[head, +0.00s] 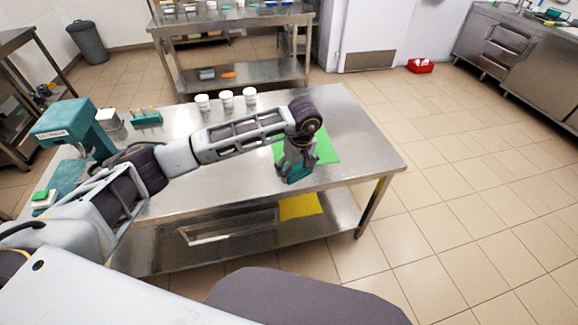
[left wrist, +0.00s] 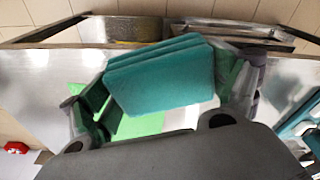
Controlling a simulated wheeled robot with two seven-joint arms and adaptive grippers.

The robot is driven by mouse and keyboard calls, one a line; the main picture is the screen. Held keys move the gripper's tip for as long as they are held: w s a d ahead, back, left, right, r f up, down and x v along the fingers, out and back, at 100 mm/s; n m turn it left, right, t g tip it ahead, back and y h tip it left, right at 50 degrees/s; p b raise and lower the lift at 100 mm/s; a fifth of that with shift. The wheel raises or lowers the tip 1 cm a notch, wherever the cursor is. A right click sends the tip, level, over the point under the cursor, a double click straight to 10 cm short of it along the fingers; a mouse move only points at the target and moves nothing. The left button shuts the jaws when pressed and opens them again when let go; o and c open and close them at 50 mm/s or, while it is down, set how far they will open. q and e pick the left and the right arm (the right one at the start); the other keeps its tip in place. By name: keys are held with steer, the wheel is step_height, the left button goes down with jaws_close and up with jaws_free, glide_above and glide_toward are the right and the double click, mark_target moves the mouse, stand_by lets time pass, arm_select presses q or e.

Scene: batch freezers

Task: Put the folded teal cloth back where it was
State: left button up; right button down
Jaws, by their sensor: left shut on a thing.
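My left gripper (head: 291,170) reaches down over the right part of the steel table (head: 225,178). It is shut on the folded teal cloth (head: 295,174), near the table's front edge. In the left wrist view the teal cloth (left wrist: 160,77) is a layered block between the two fingers of the left gripper (left wrist: 165,95). A green mat (head: 325,147) lies on the table behind the gripper and is partly hidden by it. I cannot tell whether the cloth touches the table. My right gripper is not in view.
Three white cups (head: 227,99) stand at the table's back edge. A teal machine (head: 75,125), a small rack (head: 146,119) and a green-and-white item (head: 45,199) are at the left. A yellow cloth (head: 300,206) lies on the lower shelf. The table's right end is clear.

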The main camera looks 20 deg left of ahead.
mark_target(306, 172)
arm_select(q)
steer(key=d+m, duration=0.1)
steer(key=m, duration=0.1)
steer(key=s+d+m, duration=0.1)
steer(key=m, duration=0.1)
steer(key=d+r+m, duration=0.1)
steer(key=shift+s+d+m+h, duration=0.2)
steer(key=shift+m+h, duration=0.1)
steer(key=shift+m, duration=0.1)
steer(key=shift+s+d+r+m, duration=0.1)
steer(key=shift+s+d+m, duration=0.2)
steer(key=shift+m, duration=0.35)
steer(key=shift+s+d+m, duration=0.1)
steer(key=shift+d+m, duration=0.25)
steer(key=shift+m, duration=0.35)
steer(key=shift+s+d+r+m, duration=0.15)
steer(key=shift+d+m, duration=0.2)
steer(key=shift+m, duration=0.3)
steer(key=shift+f, duration=0.1)
steer(key=shift+d, duration=0.1)
